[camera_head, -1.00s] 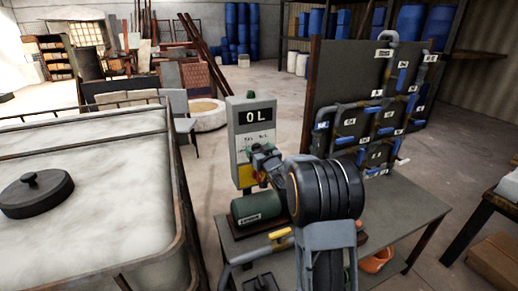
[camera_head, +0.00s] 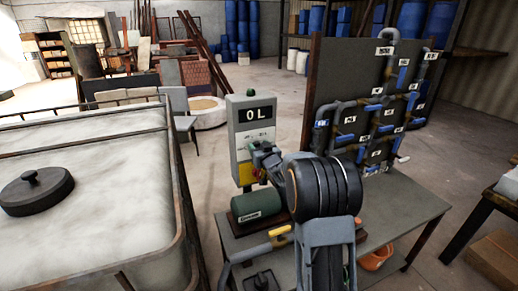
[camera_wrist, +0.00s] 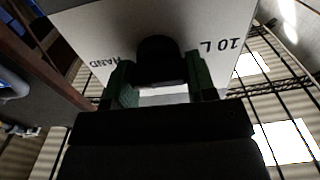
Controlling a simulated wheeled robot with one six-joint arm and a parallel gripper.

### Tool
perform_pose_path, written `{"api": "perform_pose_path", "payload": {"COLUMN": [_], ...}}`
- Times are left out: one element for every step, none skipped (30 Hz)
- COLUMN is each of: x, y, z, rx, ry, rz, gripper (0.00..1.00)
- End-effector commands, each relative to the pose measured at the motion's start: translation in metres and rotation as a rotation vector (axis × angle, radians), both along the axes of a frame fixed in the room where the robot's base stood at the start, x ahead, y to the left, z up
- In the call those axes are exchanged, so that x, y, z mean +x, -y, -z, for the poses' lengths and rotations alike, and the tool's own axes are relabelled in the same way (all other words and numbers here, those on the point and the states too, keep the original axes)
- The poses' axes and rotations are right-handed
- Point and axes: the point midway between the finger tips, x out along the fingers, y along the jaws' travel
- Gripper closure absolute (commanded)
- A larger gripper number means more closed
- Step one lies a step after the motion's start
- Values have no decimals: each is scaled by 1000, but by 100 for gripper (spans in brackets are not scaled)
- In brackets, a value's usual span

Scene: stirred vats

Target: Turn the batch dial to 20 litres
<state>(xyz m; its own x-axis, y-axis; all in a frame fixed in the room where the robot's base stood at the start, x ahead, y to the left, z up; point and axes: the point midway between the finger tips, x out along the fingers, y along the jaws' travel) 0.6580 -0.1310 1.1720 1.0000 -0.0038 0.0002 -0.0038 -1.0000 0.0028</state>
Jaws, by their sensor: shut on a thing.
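The grey control box (camera_head: 239,112) stands upright behind the bench, its display (camera_head: 255,114) reading 0 L. The black batch dial (camera_wrist: 160,50) sits between these labels. My gripper (camera_wrist: 160,82) has its green fingers on either side of the dial and is shut on it. In the head view my gripper (camera_head: 258,152) is at the box front and hides the dial. The dial's pointer cannot be made out.
A green pump motor (camera_head: 257,206) and a yellow-handled valve (camera_head: 280,231) are on the bench (camera_head: 400,225) below my arm. A pipe panel (camera_head: 340,85) stands behind it at right. A large white tank (camera_head: 100,225) in a metal frame fills the left.

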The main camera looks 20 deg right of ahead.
Motion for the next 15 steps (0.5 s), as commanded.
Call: {"api": "perform_pose_path", "payload": {"x": [0, 0, 0, 0, 0, 0, 0, 0, 0, 0, 0, 0, 0, 0, 0], "y": [0, 0, 0, 0, 0, 0, 0, 0, -1, -1, -1, -1, -1, -2, -2], "z": [1, 2, 2, 3, 4, 4, 5, 5, 6, 7, 7, 7, 8, 9, 8], "rx": [-5, -10, -19, -29, -40, -58, -73, -92, -118, -142, -165, -199, -226, -253, -292], "ry": [0, 0, 0, 0, 0, 1, 2, 2, 2, 2, 2, 3, 3, 2, 3], "rz": [0, 0, 1, 1, 1, 1, 1, 1, 1, 0, 1, 1, 1, 1, 1], "gripper": [73, 73, 73, 73, 73, 73, 73, 73, 73, 73, 73, 73, 73, 73, 73]}}
